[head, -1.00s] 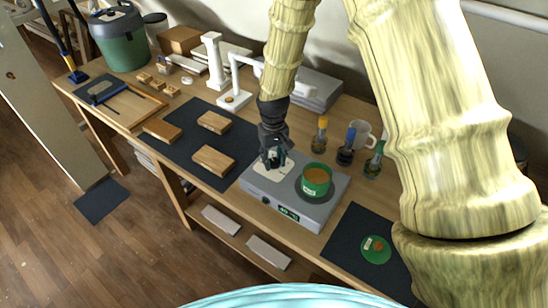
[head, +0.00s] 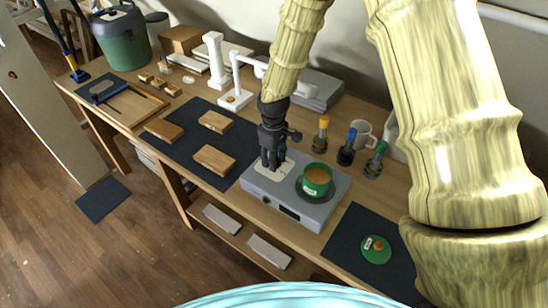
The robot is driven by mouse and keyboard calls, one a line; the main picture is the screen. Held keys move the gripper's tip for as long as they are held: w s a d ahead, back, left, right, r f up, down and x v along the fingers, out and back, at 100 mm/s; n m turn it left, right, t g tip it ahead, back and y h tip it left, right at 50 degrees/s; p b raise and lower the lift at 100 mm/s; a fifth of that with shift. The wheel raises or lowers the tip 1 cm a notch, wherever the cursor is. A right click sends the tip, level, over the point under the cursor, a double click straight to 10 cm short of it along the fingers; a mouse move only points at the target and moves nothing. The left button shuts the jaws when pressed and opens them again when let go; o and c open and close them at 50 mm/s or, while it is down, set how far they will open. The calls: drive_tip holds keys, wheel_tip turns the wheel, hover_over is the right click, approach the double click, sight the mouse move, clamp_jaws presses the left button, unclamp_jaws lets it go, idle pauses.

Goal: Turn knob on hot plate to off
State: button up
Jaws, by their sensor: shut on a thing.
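The hot plate (head: 315,216) is a grey box on the bench, with a pale panel (head: 262,170) on its top left and a dark round heating spot under a green pot (head: 317,181) on its right. The small display (head: 289,213) on its front face looks dark. My gripper (head: 272,164) points down over the pale panel, its fingers shut on the knob. The knob is mostly hidden between and behind the fingers, so its pointing direction cannot be read. The pot holds something brown and stands apart from the fingers.
Bottles with yellow (head: 321,134), blue (head: 347,147) and green (head: 376,160) tops and a white mug (head: 364,133) stand behind the hot plate. A dark mat with wooden blocks (head: 214,159) lies left. A green lid (head: 376,249) lies on the right mat (head: 347,235).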

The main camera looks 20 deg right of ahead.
drive_tip(key=shift+w+r, duration=0.15)
drive_tip(key=shift+w, duration=0.05)
drive_tip(key=o, duration=1)
drive_tip(key=shift+o, duration=0.2)
drive_tip(key=shift+s, duration=0.1)
wheel_tip(320, 180, up, 12)
idle(0.4)
